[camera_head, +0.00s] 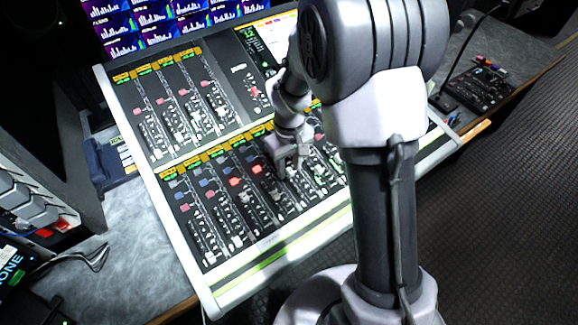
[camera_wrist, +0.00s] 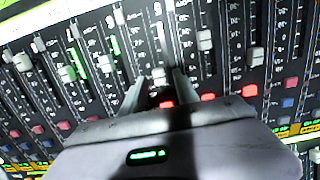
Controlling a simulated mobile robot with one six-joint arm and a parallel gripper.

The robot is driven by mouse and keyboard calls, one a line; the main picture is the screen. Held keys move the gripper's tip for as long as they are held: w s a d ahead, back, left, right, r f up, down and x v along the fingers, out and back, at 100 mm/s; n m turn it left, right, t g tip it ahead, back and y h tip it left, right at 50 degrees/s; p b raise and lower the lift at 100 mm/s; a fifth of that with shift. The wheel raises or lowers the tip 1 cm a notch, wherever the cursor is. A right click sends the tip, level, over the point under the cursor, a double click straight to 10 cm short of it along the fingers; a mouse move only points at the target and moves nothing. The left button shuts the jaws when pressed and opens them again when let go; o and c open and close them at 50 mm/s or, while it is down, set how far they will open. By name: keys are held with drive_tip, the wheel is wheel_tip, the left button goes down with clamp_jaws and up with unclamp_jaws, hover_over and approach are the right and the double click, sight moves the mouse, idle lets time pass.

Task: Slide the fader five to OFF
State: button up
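The mixing console (camera_head: 262,243) has a lower bank of fader strips, and my gripper (camera_head: 288,160) is over the middle of that bank in the head view. In the wrist view my gripper (camera_wrist: 160,82) has its two fingers apart, pointing down at the panel. A pale fader cap (camera_wrist: 158,75) sits between the fingertips, with narrow gaps seeming to show on both sides. Its slot runs on past the fingertips toward the top of the view. The strip labels are too small to read, so I cannot tell which cap is fader five.
Red buttons (camera_wrist: 208,97) lie beside the fingers. Monitors (camera_head: 165,20) stand behind the console. A small black control box (camera_head: 480,90) sits at right.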

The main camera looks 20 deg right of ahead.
drive_tip(key=shift+r, duration=0.1)
clamp_jaws()
idle(1.2)
